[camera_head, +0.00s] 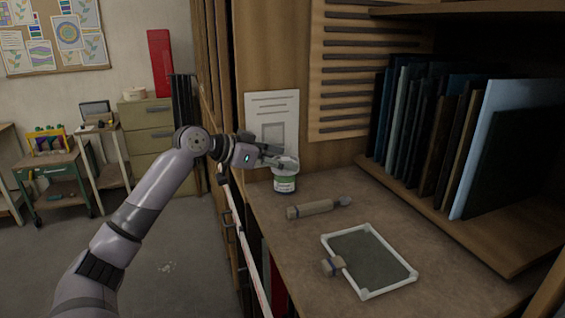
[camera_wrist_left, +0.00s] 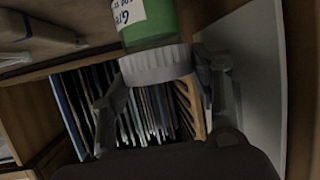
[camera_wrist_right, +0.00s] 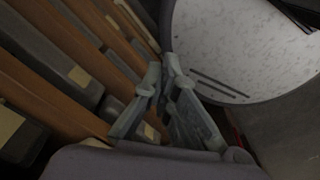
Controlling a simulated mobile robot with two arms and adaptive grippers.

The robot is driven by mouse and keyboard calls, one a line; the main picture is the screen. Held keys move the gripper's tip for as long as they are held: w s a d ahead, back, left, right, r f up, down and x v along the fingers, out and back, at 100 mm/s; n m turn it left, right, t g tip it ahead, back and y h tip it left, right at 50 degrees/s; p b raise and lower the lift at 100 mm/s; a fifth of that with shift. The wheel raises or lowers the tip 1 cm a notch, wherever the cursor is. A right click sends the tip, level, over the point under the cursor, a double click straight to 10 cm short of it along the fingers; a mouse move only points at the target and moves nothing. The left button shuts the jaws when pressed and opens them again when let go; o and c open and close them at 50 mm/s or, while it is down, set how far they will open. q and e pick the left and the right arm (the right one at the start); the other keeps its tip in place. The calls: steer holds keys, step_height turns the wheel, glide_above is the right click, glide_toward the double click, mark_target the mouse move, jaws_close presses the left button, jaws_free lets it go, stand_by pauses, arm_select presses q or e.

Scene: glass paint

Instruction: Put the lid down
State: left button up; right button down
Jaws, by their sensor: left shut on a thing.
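The white ribbed lid (camera_wrist_left: 157,66) is between the fingers of my left gripper (camera_head: 280,160), which is shut on it. In the head view the lid (camera_head: 287,163) is at the top of a small jar with a green and white label (camera_head: 284,184). The jar stands upright on the wooden worktop, near its back left edge. In the left wrist view the green jar (camera_wrist_left: 150,22) meets the lid's edge; whether the lid is fully seated is unclear. My right gripper (camera_wrist_right: 166,72) shows only in its wrist view, with its fingertips together and nothing visible between them.
A wooden-handled tool (camera_head: 312,208) lies on the worktop (camera_head: 300,240) near the jar. A white-framed dark panel (camera_head: 372,262) lies further front right, with a small block at its edge. Upright glass sheets (camera_head: 520,130) fill the right shelf. A paper sheet (camera_head: 272,110) is behind the jar.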

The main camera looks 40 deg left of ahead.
arm_select(q)
steer(key=shift+r, duration=0.45)
step_height(320, 180, up, 3)
steer(key=shift+f+b, duration=0.15)
steer(key=shift+b, duration=0.6)
steer(key=s+a+b, duration=0.3)
steer(key=s+b, duration=0.1)
steer(key=s, duration=0.4)
steer(key=s+a+b, duration=0.2)
steer(key=s+b, duration=0.3)
steer(key=s, duration=0.4)
steer(key=shift+a, duration=0.4)
